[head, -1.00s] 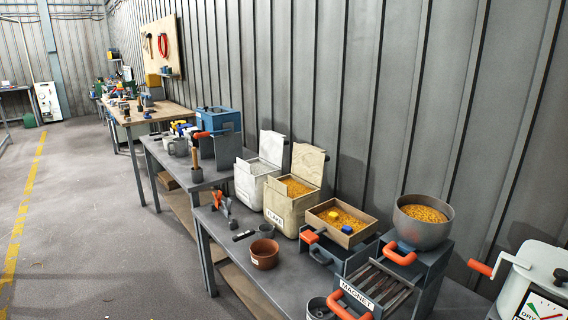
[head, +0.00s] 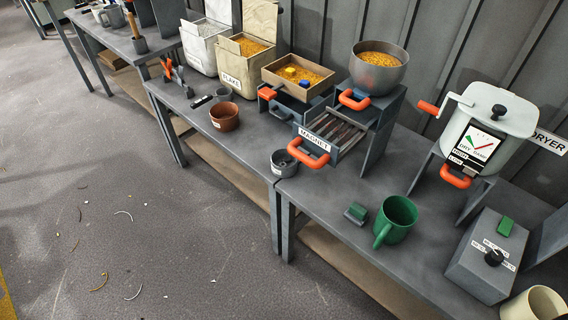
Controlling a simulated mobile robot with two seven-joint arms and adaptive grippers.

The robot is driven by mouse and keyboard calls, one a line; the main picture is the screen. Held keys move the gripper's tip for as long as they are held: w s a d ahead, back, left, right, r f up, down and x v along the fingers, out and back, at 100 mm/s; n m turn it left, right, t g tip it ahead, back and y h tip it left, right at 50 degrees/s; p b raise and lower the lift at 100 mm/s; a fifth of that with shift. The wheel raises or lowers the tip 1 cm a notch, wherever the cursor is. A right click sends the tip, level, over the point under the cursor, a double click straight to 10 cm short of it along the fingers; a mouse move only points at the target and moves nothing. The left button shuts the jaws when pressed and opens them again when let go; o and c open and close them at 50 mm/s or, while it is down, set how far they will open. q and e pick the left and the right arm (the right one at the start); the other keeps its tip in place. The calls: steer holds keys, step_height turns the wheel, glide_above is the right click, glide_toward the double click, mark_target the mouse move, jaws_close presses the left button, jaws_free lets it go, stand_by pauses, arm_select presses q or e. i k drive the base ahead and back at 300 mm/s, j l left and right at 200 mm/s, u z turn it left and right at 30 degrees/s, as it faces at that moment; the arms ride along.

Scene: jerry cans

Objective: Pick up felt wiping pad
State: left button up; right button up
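A small dark grey block with a green part (head: 357,213) lies on the grey bench, just left of a green mug (head: 396,219). It may be the felt wiping pad, but it is too small to be sure. A small flat black piece (head: 202,101) lies farther left on the bench, near a brown pot (head: 224,116); I cannot tell what it is. Neither of my grippers is in view.
A grey cup (head: 285,163) and the magnet drawer unit (head: 335,135) stand left of the green mug. A dryer drum (head: 487,125), a grey control box (head: 487,255) and a cream mug (head: 535,304) are to the right.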

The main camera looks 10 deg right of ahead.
mark_target(356, 212)
steer(key=z, duration=1)
